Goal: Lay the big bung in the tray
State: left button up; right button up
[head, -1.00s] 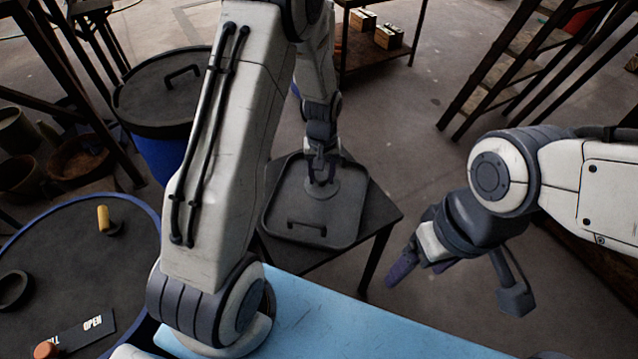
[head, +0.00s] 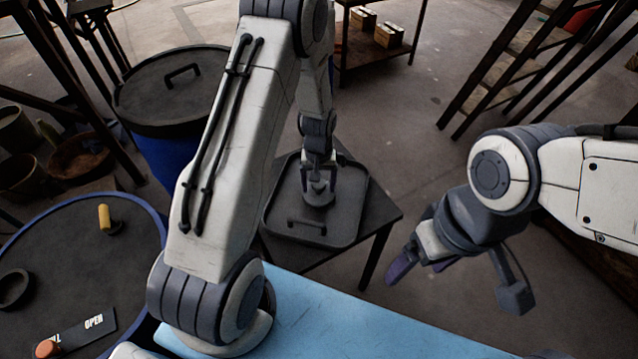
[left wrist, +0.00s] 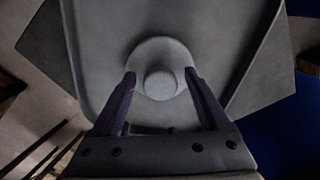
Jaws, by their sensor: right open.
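The big bung (head: 319,197) is a grey round disc with a raised knob, and it lies in the dark square tray (head: 340,229) on a small table. In the left wrist view the bung (left wrist: 160,82) sits on the tray floor (left wrist: 225,40), its knob facing the camera. My left gripper (head: 318,179) is just above the bung. In the left wrist view its fingers (left wrist: 160,80) are spread to either side of the knob, with gaps between them and the knob. My right gripper (head: 400,262) is open and empty, off to the right.
A blue vat with a dark lid (head: 170,85) stands left of the tray. Another blue-rimmed round vat top (head: 60,255) at lower left carries a yellow-handled bung, a ring and an OPEN label. A light blue surface (head: 340,315) lies in front.

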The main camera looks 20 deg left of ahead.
pick_arm(q)
notch_tip(320, 180, up, 12)
jog(key=s+d+r+m, duration=0.4)
jog(key=s+d+r, duration=0.4)
jog(key=d, duration=0.2)
jog(key=s+d+r+m, duration=0.2)
jog(key=s+d+m, duration=0.1)
jog(key=s, duration=0.5)
jog(key=s+d+r+m+h, duration=0.1)
jog(key=s+d+r+m, duration=0.1)
jog(key=s, duration=0.7)
jog(key=d+m, duration=0.1)
jog(key=m, duration=0.1)
jog(key=shift+s+m, duration=0.2)
jog(key=shift+m, duration=0.2)
jog(key=shift+r, duration=0.1)
jog(key=shift+r, duration=0.35)
